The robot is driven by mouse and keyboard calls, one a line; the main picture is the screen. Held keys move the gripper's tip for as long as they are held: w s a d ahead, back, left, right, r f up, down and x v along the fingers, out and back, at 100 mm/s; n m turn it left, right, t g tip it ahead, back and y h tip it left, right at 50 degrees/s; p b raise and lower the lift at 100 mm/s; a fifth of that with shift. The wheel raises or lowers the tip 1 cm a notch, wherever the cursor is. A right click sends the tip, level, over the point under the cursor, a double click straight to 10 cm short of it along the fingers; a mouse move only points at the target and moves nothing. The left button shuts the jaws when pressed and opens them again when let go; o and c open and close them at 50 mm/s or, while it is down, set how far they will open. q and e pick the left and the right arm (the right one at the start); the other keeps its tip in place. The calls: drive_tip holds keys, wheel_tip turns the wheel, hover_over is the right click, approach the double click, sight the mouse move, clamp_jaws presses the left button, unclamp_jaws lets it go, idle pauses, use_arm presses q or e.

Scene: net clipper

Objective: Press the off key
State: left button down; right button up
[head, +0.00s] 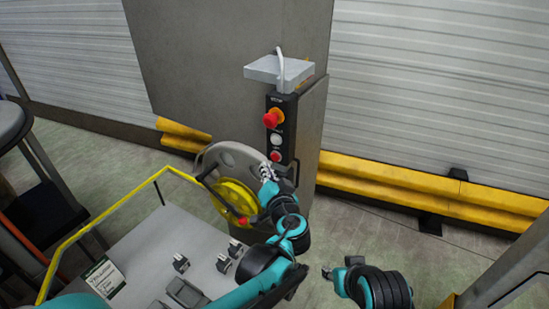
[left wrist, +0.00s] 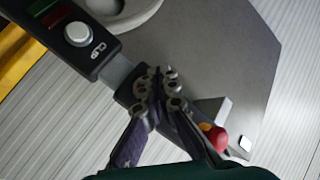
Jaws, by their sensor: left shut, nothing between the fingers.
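A black control panel (head: 268,100) is mounted on the grey machine column. From top to bottom it has a large red mushroom knob (head: 271,119) with an orange base, a pale round button (head: 277,139) and a small red button (head: 275,156). No label for an off key is readable. My left gripper (head: 267,174) is shut and empty, just below the small red button. In the left wrist view its closed fingertips (left wrist: 158,85) overlap a dark panel strip, hiding part of it; contact cannot be told. My right gripper (head: 332,272) is low at the centre right; its jaws are unclear.
A white round button (left wrist: 78,33) sits on a black panel in the left wrist view. A yellow wheel (head: 234,203) stands beside my left arm. A grey table (head: 150,238) with small parts is at lower left. Yellow guard rails (head: 370,182) line the wall.

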use_arm(q)
drive_tip(key=s+a, duration=0.1)
drive_tip(key=s, duration=0.1)
drive_tip(key=shift+s+a, duration=0.3)
drive_tip(key=shift+a, duration=0.05)
idle(0.5)
drive_tip(key=s+a+f+n+g+b, duration=0.1)
drive_tip(key=s+a+f+g, duration=0.1)
drive_tip(key=a, duration=0.3)
drive_tip(key=s+a+f+n+g+y, duration=0.1)
drive_tip(key=s+a+f, duration=0.15)
drive_tip(key=a, duration=0.25)
drive_tip(key=s+a+f+n+g+b, duration=0.1)
drive_tip(key=s+a+f+g, duration=0.1)
drive_tip(key=s+a, duration=0.15)
drive_tip(key=s+a+f+n+g+h, duration=0.1)
drive_tip(key=s+a+f+g+h, duration=0.1)
drive_tip(key=s+f, duration=0.2)
drive_tip(key=s+a+f+n+g+h+b, duration=0.1)
drive_tip(key=s+f, duration=0.3)
drive_tip(key=s, duration=0.6)
drive_tip(key=shift+s+a+f+g+h+b, duration=0.2)
drive_tip(key=shift+a+g+h+b, duration=0.1)
drive_tip(key=shift+a+g+h, duration=0.25)
drive_tip(key=shift+d, duration=0.1)
